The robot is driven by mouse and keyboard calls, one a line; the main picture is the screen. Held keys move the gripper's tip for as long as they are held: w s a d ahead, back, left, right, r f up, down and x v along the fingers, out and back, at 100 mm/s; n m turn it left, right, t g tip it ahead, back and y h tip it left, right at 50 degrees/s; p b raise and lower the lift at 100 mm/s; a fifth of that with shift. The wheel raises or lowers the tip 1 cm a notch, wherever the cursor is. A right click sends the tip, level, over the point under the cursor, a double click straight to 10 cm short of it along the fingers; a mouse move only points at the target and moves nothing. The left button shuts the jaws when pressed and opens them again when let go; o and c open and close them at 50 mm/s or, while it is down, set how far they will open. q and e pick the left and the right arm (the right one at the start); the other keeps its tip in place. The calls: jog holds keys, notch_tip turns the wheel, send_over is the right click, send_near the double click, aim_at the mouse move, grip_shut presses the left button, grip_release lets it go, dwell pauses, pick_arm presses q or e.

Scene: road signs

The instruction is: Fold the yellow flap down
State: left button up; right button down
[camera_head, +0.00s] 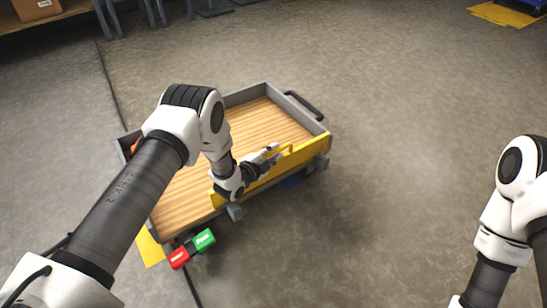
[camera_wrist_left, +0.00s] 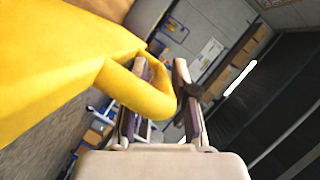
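The yellow flap (camera_head: 311,152) stands upright along the near right side of a grey cart with a wooden bed (camera_head: 270,122). My left gripper (camera_head: 272,153) is at the flap's yellow handle, and my wrist hides part of the flap. In the left wrist view, the flap (camera_wrist_left: 50,50) fills the upper left, and its curved handle (camera_wrist_left: 150,98) passes between the two fingers of my left gripper (camera_wrist_left: 160,85). The fingers appear closed around the handle bar. My right arm shows at the right of the head view, with its gripper out of view.
A red block (camera_head: 179,258) and a green block (camera_head: 204,240) sit by the cart's near left corner, beside a yellow panel (camera_head: 150,248). A dark handle (camera_head: 305,104) juts from the cart's far end. The floor to the right is clear.

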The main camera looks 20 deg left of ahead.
pick_arm(q)
grip_shut()
